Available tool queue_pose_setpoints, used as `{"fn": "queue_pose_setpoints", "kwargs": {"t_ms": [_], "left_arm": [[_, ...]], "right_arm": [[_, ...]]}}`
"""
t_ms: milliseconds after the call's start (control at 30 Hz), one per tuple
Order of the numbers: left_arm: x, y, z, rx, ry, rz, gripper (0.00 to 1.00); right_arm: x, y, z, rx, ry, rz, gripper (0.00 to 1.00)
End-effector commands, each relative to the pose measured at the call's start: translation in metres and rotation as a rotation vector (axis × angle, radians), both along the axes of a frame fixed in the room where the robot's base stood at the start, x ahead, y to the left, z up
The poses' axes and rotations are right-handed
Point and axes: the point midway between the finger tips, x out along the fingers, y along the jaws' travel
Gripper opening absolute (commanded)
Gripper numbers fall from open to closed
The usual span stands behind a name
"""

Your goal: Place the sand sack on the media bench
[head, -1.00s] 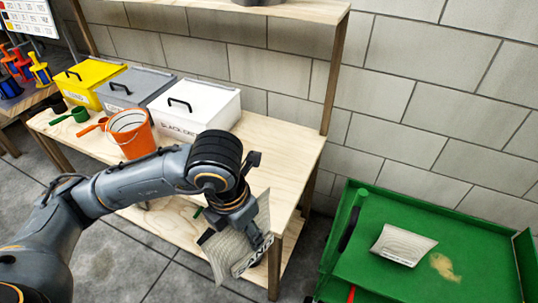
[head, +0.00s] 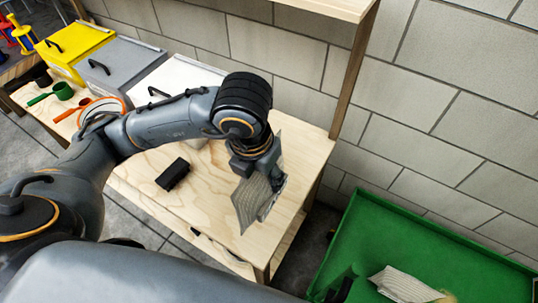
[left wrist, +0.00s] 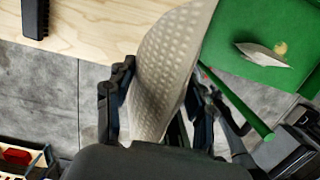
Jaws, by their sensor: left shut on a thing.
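My left gripper (head: 262,185) is shut on a beige sand sack (head: 249,206), which hangs tilted below the fingers. In the head view the sack overlaps the right end of the wooden media bench (head: 215,228). The left wrist view shows the sack (left wrist: 168,70) between the fingers (left wrist: 160,98), with the bench top (left wrist: 100,22) behind it at upper left and grey floor below. I cannot tell whether the sack touches the bench. My right gripper is not in view.
A dark block (head: 172,174) lies on the bench. Yellow (head: 75,48), grey (head: 120,72) and white (head: 185,75) boxes, an orange bucket (head: 98,108) and scoops stand along it. A green cart (head: 395,232) at right holds another sack (head: 402,286). A post (head: 355,70) rises behind the bench.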

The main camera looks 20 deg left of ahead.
Motion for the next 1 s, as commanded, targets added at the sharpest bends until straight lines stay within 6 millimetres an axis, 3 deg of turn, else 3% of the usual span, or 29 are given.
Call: {"fn": "queue_pose_setpoints", "kwargs": {"t_ms": [167,567,800,1000], "left_arm": [[0.011,0.008,-0.004,-0.001,0.001,0.005,0.0],[0.076,0.055,-0.037,0.002,-0.002,0.006,0.0],[0.1,0.071,-0.076,0.0,-0.002,0.002,0.0],[0.11,0.077,-0.09,-0.003,-0.004,0.0,0.0]], "right_arm": [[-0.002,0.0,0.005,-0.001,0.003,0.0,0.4],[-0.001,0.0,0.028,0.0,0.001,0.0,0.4],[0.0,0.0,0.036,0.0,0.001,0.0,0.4],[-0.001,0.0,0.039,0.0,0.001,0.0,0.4]]}}
